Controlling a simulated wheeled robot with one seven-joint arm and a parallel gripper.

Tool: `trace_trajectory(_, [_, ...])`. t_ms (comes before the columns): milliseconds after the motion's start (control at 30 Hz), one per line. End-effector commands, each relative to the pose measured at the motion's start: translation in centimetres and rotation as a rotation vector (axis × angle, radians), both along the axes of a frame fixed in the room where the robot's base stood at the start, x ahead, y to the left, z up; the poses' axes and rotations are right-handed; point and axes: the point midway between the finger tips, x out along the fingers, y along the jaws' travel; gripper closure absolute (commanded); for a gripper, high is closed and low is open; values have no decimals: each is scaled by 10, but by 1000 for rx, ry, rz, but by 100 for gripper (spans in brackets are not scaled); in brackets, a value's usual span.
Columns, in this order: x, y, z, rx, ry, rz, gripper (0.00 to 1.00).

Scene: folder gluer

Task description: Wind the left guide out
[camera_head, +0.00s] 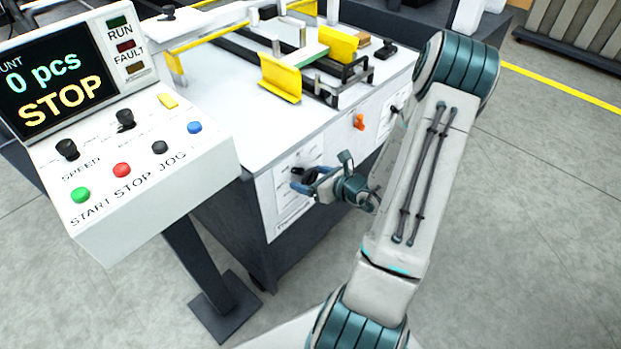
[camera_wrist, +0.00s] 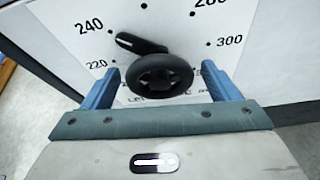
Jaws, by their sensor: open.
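A black handwheel (camera_wrist: 160,76) fills the middle of the wrist view, in front of a white dial plate (camera_wrist: 75,14) marked 220, 240, 280 and 300. A black crank handle with a white stripe (camera_wrist: 140,44) points to its upper left. Lettering under the wheel starts "LE"; the rest is hidden. My gripper (camera_wrist: 159,82) is open, with one blue finger on each side of the wheel. Whether the fingers touch the rim I cannot tell. In the head view, my gripper (camera_head: 308,184) is at the left dial on the machine's front panel, mostly covering the wheel.
Yellow guide plates (camera_head: 281,78) stand on the machine top. The control panel (camera_head: 150,150) at left shows 0 pcs and STOP. The floor at right is clear.

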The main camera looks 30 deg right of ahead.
Motion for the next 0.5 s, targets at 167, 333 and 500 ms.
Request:
trace_trajectory(167, [3, 1, -1, 0, 0, 1, 18])
trace_trajectory(333, [3, 1, -1, -1, 0, 0, 23])
trace_trajectory(500, [2, 1, -1, -1, 0, 0, 63])
